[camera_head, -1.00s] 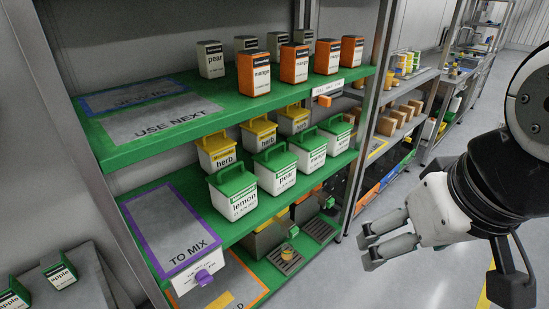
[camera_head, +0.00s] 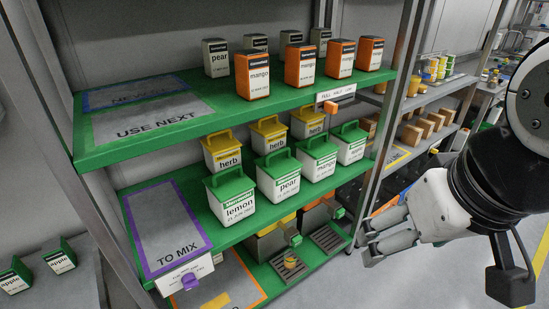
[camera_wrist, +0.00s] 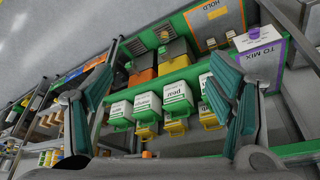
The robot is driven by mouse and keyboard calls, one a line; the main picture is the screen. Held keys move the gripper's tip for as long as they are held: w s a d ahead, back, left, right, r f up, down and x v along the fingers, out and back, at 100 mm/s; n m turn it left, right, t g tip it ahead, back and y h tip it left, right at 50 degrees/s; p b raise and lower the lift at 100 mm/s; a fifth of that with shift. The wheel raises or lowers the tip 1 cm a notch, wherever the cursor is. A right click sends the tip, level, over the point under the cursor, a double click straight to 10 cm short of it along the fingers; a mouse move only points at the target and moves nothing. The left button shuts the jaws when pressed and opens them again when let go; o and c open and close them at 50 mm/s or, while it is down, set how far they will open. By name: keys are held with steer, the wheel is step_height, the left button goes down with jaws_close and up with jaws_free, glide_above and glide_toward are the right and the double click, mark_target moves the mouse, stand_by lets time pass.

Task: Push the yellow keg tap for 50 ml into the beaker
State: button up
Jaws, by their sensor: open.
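A keg with a yellow lid (camera_head: 285,222) stands in the low bay under the green shelf, with a small green tap-like part (camera_head: 296,240) at its front. A small yellow piece (camera_head: 290,263) sits on the drip grate in front of it; I cannot tell whether it belongs to a beaker. A keg with an orange lid (camera_head: 313,203) stands to its right. The yellow-lidded keg also shows in the wrist view (camera_wrist: 172,68). My gripper (camera_head: 368,245) is open and empty, right of the rack and apart from the kegs. It also frames the wrist view (camera_wrist: 158,88).
The green middle shelf (camera_head: 222,235) holds several white tubs with green or yellow lids. Orange and grey boxes stand on the top shelf (camera_head: 180,150). A rack post (camera_head: 392,110) rises between the kegs and my gripper. Open floor (camera_head: 450,270) lies at right.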

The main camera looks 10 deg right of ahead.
jaws_close()
stand_by(1.4)
